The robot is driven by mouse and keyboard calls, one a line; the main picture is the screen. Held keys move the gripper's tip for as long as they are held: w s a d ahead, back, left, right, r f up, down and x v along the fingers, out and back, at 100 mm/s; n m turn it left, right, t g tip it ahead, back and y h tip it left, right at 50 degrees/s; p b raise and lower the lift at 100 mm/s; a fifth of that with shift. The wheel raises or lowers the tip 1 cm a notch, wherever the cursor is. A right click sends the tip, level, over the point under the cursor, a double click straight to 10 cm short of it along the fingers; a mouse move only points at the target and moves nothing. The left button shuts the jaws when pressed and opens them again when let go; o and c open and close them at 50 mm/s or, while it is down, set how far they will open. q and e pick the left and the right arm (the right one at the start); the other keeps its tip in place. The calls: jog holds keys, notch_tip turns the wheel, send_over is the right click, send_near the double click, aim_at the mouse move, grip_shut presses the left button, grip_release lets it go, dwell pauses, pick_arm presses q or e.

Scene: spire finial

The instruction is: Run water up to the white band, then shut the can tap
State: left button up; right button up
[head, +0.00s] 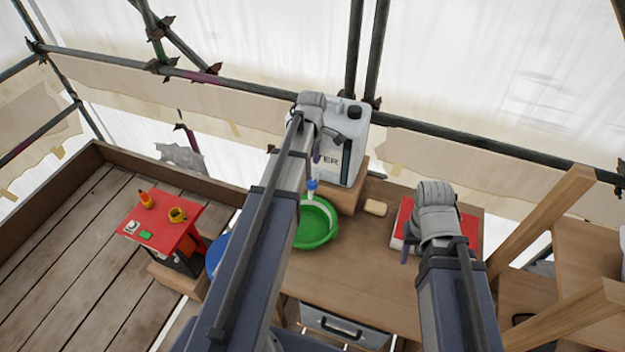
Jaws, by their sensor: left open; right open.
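The white water can (352,135) with a black cap stands on a wooden block at the back of the bench. Its blue tap (311,185) sits low on the front, above a green bowl (318,238). A pale streak shows under the tap; I cannot tell whether it is running water. My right gripper (406,250) is open near the red item, away from the tap.
A pale soap-like block (375,207) lies right of the bowl on the wooden bench (370,255). A red-topped item (402,222) is partly behind my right wrist. A red table (165,225) with small items stands left. Scaffold poles run behind; a timber frame (545,225) stands right.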

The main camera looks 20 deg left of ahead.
aim_at(312, 181)
pick_arm(q)
jog(key=shift+f+b, duration=3.4)
jog(key=shift+f, duration=0.2)
jog(key=shift+c, duration=0.3)
grip_shut()
